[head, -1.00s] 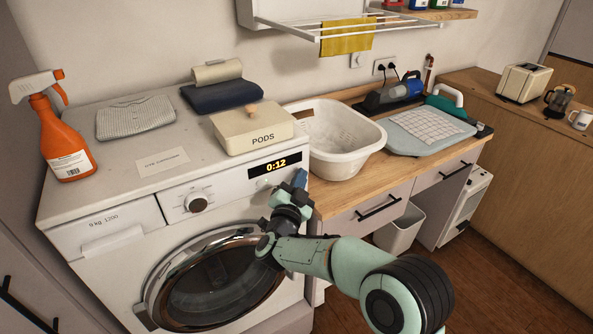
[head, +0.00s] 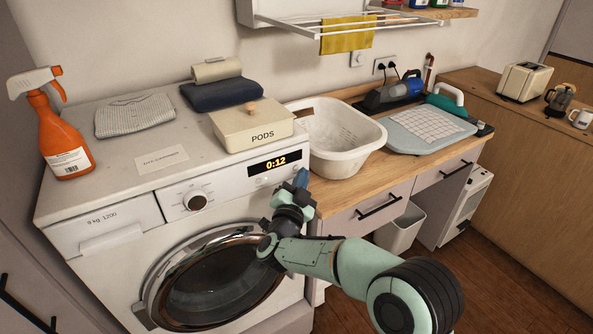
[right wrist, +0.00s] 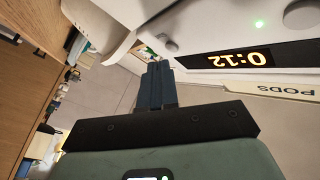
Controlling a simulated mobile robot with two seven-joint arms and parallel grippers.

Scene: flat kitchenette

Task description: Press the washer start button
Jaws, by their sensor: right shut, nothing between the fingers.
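The white washer (head: 120,262) stands at the left with a lit display (head: 275,164) reading 0:12. In the right wrist view the display (right wrist: 238,60) is upside down. A round grey button (right wrist: 300,16) lies by it near a small green light (right wrist: 260,24). Another small round button (right wrist: 171,46) lies nearer my fingertips. No label on either is readable. My right gripper (head: 301,178) is shut and empty at the right end of the control panel. In the right wrist view its fingertips (right wrist: 158,68) are just short of the nearer button; contact cannot be told. My left gripper is out of view.
A PODS box (head: 252,128), folded cloths (head: 135,115) and an orange spray bottle (head: 66,140) stand on the washer. A white basket (head: 340,140) sits on the wooden counter close behind my right gripper.

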